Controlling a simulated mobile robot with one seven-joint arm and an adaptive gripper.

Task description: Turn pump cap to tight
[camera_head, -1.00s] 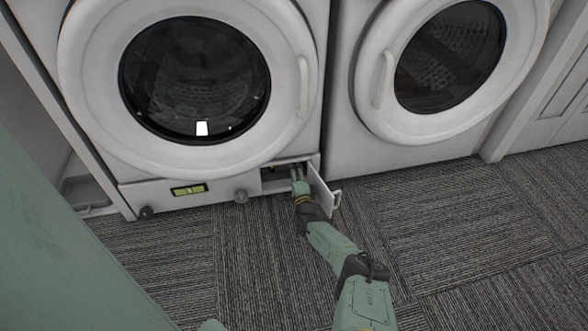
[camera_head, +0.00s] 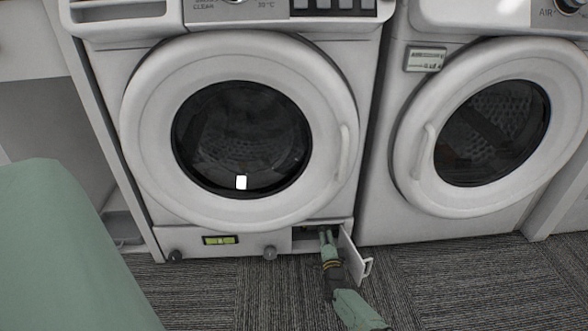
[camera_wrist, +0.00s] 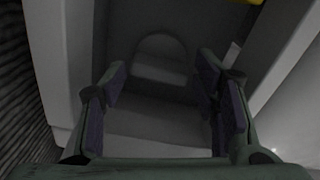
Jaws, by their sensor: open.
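The pump compartment (camera_head: 305,234) is a dark opening low on the front right of the left washing machine. Its small flap (camera_head: 351,253) with a handle stands open to the right. My gripper (camera_head: 326,236) reaches up to this opening, its fingertips at or inside it. In the wrist view my gripper (camera_wrist: 163,78) is open, its two dark-padded fingers apart with nothing between them. A grey rounded shape (camera_wrist: 160,58), perhaps the pump cap, shows dimly in the recess ahead, between the fingertips. Its tightness or any mark cannot be told. In the head view the cap is hidden.
The left washing machine (camera_head: 140,120) stands beside another front-loader (camera_head: 385,190). A yellow piece (camera_wrist: 240,2) shows at the wrist view's top. Carpet (camera_head: 440,285) to the right is clear.

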